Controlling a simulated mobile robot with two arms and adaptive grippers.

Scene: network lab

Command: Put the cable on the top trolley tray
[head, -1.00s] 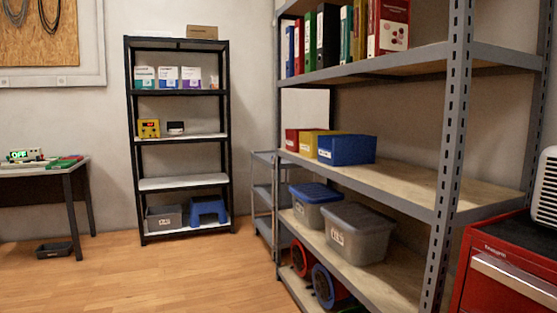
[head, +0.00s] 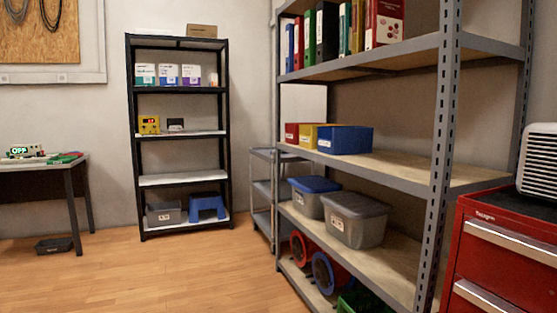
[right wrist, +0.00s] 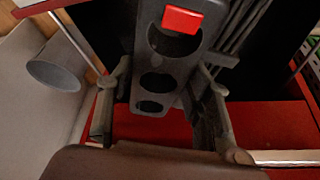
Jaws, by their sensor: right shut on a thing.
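In the right wrist view my right gripper (right wrist: 160,98) has its fingers on either side of a grey socket strip (right wrist: 158,62) with round holes and a red switch. Dark cord strands (right wrist: 232,38) run beside the strip, so this looks like the cable. The gripper is shut on it. In the head view a grey tiered trolley (head: 262,190) stands at the back, between the black shelf and the big grey rack. Its top tray (head: 262,153) is partly hidden by the rack, and I cannot tell what lies on it. My left gripper is in neither view.
The grey rack (head: 400,178) with binders and bins fills the right side. A red drawer cabinet (head: 500,245) stands near at the right. A black shelf (head: 180,88) and a desk (head: 40,168) stand at the back and left. The wooden floor (head: 160,275) is clear in the middle.

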